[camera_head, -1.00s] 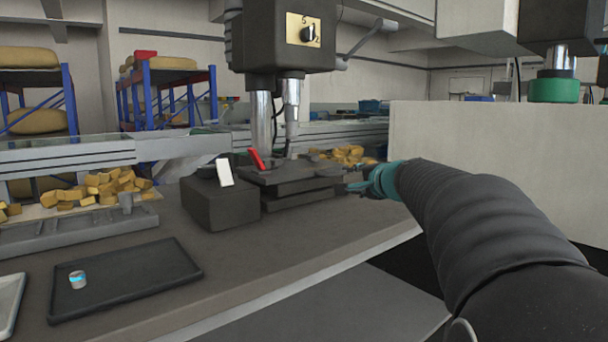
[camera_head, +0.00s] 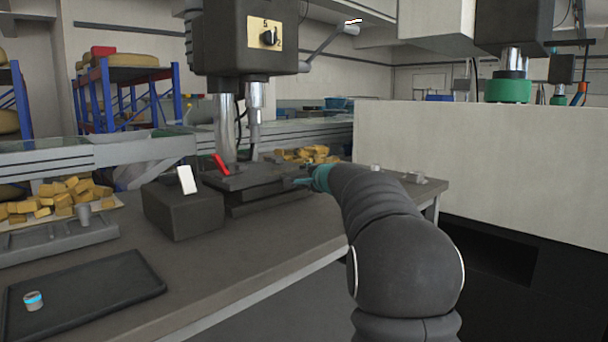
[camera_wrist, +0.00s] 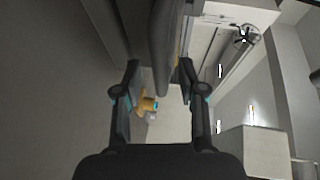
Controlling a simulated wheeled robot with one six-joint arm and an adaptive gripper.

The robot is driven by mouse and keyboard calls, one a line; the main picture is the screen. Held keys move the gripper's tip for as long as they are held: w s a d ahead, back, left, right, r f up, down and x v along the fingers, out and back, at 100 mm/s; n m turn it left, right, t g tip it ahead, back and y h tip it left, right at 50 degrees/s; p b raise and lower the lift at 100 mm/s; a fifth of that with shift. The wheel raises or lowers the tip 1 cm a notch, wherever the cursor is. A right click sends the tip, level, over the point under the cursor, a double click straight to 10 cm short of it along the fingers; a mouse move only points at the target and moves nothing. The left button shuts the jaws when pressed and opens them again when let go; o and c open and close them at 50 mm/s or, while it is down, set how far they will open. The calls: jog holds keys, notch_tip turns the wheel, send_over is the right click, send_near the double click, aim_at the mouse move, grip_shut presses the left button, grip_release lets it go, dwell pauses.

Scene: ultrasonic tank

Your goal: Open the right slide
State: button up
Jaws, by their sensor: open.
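My gripper (camera_head: 303,182) is at the end of my dark arm, close by the right end of the drill press's dark slide table (camera_head: 265,185). In the wrist view my gripper (camera_wrist: 158,68) is open, its two fingers spread either side of a grey rounded bar (camera_wrist: 164,45). I cannot tell whether the fingers touch it. No part is clearly marked as the right slide. My arm and gripper partly hide the table's right end in the head view.
A black box with a white switch (camera_head: 187,180) stands left of the press. A dark tray (camera_head: 110,290) holds a small can (camera_head: 33,300). A large beige cabinet (camera_head: 480,150) stands at right. Small metal parts (camera_head: 415,177) lie behind my arm.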

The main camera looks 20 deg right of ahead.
jog(key=shift+w+f, duration=0.15)
jog(key=shift+w, duration=0.45)
